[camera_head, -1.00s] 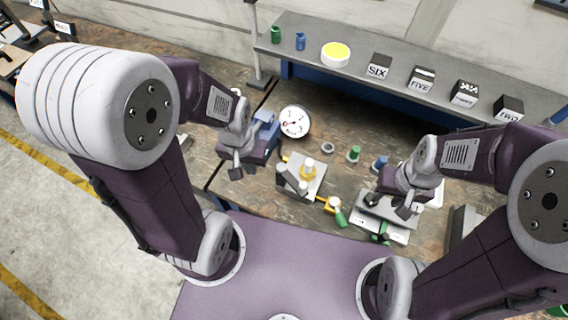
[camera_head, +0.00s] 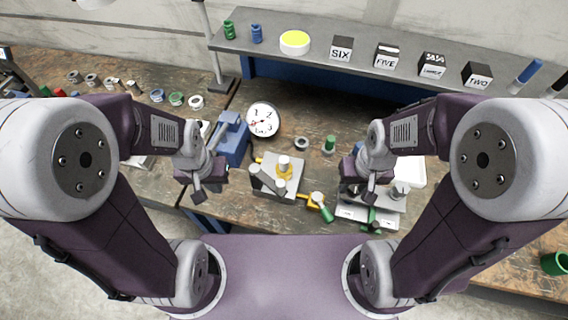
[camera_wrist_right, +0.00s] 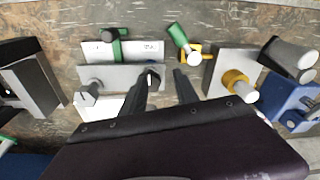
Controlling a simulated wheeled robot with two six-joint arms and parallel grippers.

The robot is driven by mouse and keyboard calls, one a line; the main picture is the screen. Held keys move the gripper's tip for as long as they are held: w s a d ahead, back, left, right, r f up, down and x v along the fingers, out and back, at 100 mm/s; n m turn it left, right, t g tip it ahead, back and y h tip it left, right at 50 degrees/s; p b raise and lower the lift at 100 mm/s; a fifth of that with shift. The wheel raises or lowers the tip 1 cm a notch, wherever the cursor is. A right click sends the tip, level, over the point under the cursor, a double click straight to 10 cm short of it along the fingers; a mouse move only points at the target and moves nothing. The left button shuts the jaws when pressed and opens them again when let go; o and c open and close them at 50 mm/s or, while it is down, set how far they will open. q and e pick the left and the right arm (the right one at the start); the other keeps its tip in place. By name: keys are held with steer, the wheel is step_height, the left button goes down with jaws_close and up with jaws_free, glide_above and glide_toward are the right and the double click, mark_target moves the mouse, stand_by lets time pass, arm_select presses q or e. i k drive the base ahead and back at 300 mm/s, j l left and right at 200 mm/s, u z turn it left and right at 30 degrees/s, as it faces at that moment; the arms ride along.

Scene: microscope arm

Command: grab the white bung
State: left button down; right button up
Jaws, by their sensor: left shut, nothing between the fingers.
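Several small white-topped pieces show, and I cannot tell which is the bung. A white peg (camera_head: 284,161) stands in a yellow ring on a grey block; it shows in the right wrist view (camera_wrist_right: 245,91). A white-topped yellow clamp (camera_head: 317,198) with a green handle lies at the block's right. A pale plug (camera_head: 401,190) stands on the steel fixture (camera_head: 352,213), also in the wrist view (camera_wrist_right: 88,95). My right gripper (camera_head: 367,193) hangs above that fixture, its fingers (camera_wrist_right: 165,80) apart and empty. My left gripper (camera_head: 198,196) is shut and empty, left of the block.
A blue vise (camera_head: 232,140) and a round dial (camera_head: 263,119) stand behind the left gripper. A grey ring (camera_head: 301,143) and green bung (camera_head: 330,143) lie behind the block. A raised shelf (camera_head: 300,62) holds number cubes. Several rings (camera_head: 176,98) lie at the left.

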mark_target(283, 160)
steer(key=k+j+z, duration=0.35)
steer(key=j, duration=0.35)
steer(key=k+j+z, duration=0.4)
steer(key=j, duration=0.25)
steer(key=k+j+z, duration=0.35)
steer(key=i, duration=0.35)
